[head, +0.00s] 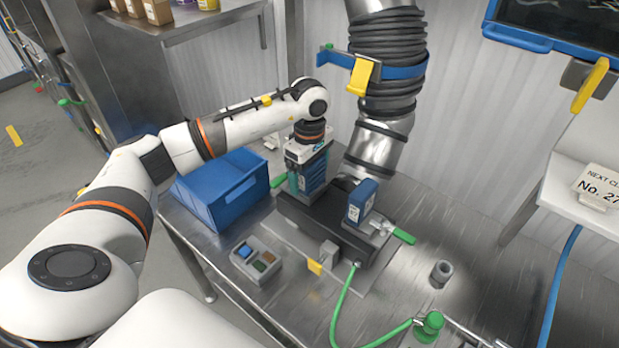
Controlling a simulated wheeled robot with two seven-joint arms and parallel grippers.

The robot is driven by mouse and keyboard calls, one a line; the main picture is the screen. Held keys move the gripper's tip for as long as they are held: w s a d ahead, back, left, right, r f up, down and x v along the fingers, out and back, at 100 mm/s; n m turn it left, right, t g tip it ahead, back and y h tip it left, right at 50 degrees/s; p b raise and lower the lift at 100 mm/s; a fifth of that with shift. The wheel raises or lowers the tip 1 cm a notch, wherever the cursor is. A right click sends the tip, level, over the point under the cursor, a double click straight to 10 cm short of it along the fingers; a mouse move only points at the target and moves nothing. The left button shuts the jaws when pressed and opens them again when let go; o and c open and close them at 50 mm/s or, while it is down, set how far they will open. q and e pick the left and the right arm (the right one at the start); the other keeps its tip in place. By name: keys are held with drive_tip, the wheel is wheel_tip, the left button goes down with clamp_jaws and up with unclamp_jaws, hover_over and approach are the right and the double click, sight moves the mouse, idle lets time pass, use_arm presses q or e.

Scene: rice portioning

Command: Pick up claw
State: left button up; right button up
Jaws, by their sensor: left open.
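My left arm reaches in from the left and ends over the steel bench. My left gripper (308,176) points down at the back of the bench, beside a dark grey machine. Its fingertips are hard to make out against the blue and grey parts there. It is open. I cannot tell for sure which part is the claw. A blue block-shaped unit (360,203) with a grey metal part stands upright on the machine, right of the gripper and apart from it. My right gripper is out of view.
A blue bin (222,189) stands left of the machine. A button box (256,260) sits in front. A green hose (343,305) crosses the front. A small grey cylinder (441,272) stands on the clear right side.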

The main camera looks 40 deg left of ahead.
use_arm(q)
drive_tip(key=shift+r, duration=0.1)
drive_tip(key=c, duration=1.5)
drive_tip(key=shift+o, duration=0.2)
